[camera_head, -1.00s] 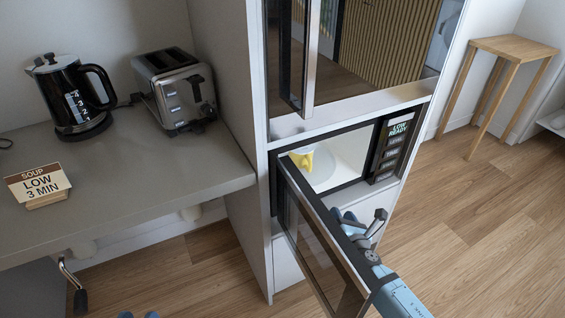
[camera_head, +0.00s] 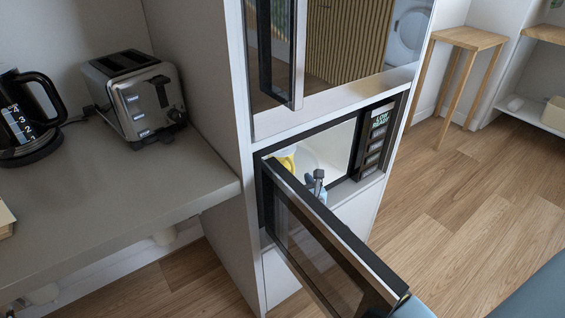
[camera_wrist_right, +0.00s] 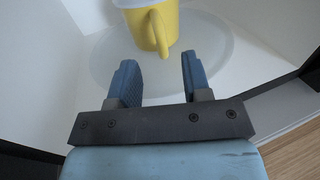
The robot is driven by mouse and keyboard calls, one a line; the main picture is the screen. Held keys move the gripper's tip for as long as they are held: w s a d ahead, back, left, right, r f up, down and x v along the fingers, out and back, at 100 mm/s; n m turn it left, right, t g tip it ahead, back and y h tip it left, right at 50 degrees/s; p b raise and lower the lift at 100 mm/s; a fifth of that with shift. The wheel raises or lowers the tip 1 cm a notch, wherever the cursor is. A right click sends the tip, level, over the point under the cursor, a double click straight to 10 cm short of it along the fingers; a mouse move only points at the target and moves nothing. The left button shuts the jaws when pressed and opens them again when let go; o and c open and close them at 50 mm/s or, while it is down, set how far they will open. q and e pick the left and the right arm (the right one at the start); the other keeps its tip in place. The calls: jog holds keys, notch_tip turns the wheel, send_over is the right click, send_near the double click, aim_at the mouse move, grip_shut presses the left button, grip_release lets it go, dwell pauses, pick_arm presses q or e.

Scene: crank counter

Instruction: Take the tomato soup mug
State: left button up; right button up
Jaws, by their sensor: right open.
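The tomato soup mug (camera_head: 287,161) is yellow and stands inside the open microwave (camera_head: 340,158), partly hidden by the microwave door. In the right wrist view the yellow mug (camera_wrist_right: 155,28) stands on a pale round plate (camera_wrist_right: 105,62), its handle turned toward my gripper. My right gripper (camera_wrist_right: 160,80) is open and empty, with its two blue fingers just short of the handle and apart from it. In the head view my right gripper (camera_head: 318,185) shows at the microwave opening, partly behind the door. My left gripper is not in view.
The microwave door (camera_head: 320,245) hangs open toward me, close to my right arm. A control panel (camera_head: 376,140) edges the opening on the right. A toaster (camera_head: 135,95) and a kettle (camera_head: 28,118) stand on the counter (camera_head: 120,210) at left. A wooden stool (camera_head: 465,40) stands back right.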

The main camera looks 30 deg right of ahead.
aim_at(293, 167)
jog(key=x, duration=0.4)
jog(key=shift+w+r+b, duration=0.15)
jog(key=shift+r+b, duration=0.05)
jog(key=shift+b, duration=0.15)
jog(key=shift+w+d, duration=0.15)
jog(key=shift+w, duration=0.35)
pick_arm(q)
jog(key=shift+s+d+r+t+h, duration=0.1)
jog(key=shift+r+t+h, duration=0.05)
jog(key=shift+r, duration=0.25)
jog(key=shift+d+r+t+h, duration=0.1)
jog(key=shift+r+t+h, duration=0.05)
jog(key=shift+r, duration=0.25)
pick_arm(e)
jog(key=shift+r, duration=0.1)
grip_shut()
